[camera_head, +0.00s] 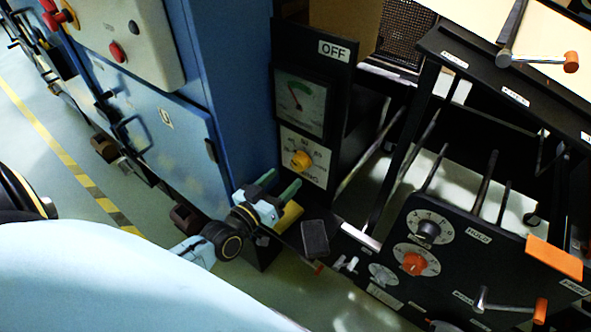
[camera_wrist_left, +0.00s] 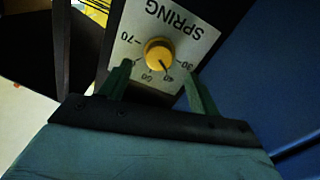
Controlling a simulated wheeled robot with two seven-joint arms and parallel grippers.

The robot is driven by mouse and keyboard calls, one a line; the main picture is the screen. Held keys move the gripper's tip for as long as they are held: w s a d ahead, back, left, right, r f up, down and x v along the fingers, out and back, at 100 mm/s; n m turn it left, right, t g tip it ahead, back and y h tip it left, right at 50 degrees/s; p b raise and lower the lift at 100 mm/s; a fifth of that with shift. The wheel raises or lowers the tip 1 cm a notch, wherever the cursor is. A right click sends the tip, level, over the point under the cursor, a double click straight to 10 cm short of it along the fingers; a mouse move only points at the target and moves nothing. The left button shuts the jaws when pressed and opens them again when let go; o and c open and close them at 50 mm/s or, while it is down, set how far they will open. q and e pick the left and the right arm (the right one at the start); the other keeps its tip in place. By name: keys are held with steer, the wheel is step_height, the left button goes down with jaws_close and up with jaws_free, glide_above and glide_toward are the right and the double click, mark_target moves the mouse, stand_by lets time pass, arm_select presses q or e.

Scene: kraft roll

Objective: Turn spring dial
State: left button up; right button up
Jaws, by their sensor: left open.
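A dark mark on the knob points down and right in that view. My left gripper (camera_head: 282,188) is in front of and below the dial. In the left wrist view its two green fingers (camera_wrist_left: 159,86) are open, apart on either side below the knob, with nothing between them. My right gripper is not in view.
The gauge (camera_head: 300,104) and an OFF label (camera_head: 334,50) are above the dial. A blue cabinet (camera_head: 228,90) stands close on the left. On the right is a black panel with a grey knob (camera_head: 427,231), an orange knob (camera_head: 414,263) and a crank handle (camera_head: 540,311).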

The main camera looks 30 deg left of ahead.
mark_target(297, 166)
arm_select(q)
steer(key=w, duration=0.2)
steer(key=w+b, duration=0.1)
steer(key=w, duration=0.1)
steer(key=shift+w+d, duration=0.2)
steer(key=shift+w, duration=0.85)
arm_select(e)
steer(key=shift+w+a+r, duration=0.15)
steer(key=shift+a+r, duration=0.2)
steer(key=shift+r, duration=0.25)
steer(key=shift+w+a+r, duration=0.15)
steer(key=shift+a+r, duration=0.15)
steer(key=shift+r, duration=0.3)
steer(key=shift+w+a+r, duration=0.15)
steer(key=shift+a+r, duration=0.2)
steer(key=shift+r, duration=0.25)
arm_select(q)
steer(key=shift+c, duration=0.2)
steer(key=c, duration=0.9)
